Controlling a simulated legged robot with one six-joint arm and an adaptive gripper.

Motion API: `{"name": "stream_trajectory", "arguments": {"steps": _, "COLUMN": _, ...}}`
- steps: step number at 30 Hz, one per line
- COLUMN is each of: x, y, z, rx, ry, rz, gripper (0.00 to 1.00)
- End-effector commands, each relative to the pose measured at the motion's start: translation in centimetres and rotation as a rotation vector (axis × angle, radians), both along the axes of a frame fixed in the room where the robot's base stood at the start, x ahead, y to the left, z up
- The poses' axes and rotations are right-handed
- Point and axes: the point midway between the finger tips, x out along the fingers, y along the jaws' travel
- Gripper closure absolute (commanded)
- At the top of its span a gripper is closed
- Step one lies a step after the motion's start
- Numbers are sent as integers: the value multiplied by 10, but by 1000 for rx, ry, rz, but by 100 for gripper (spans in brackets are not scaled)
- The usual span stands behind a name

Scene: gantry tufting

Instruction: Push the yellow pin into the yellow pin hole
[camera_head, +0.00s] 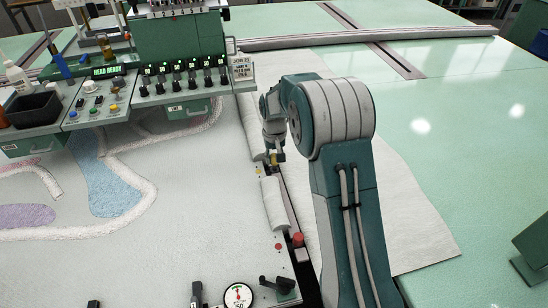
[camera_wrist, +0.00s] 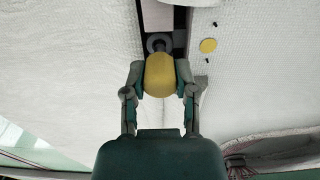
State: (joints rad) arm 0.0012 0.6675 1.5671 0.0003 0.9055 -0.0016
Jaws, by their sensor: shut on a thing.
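My gripper (camera_wrist: 161,84) is shut on the yellow pin (camera_wrist: 160,73), with one finger on each side of its rounded yellow head. In the wrist view a grey ring (camera_wrist: 151,39) shows just beyond the pin head, on the dark strip between the pale cloths. I take it for the yellow pin hole, but the pin head partly covers it. I cannot tell whether the pin's lower end is in it. A flat yellow dot (camera_wrist: 208,45) lies to the right of the strip. In the head view my gripper (camera_head: 273,157) is low over the rail, with the yellow barely visible.
A red knob (camera_head: 297,240) stands on the rail, with a red dot (camera_head: 278,246) beside it. A round dial gauge (camera_head: 238,296) and a black lever (camera_head: 277,284) are at the front. The green control panel (camera_head: 190,83) is at the upper left. White cloth rolls (camera_head: 273,203) flank the rail.

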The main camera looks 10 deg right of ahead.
Motion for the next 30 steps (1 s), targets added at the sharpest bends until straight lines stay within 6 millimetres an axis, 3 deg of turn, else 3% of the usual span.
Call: {"name": "stream_trajectory", "arguments": {"steps": 30, "x": 0, "y": 0, "z": -16, "rx": 0, "ry": 0, "rz": 0, "gripper": 100}}
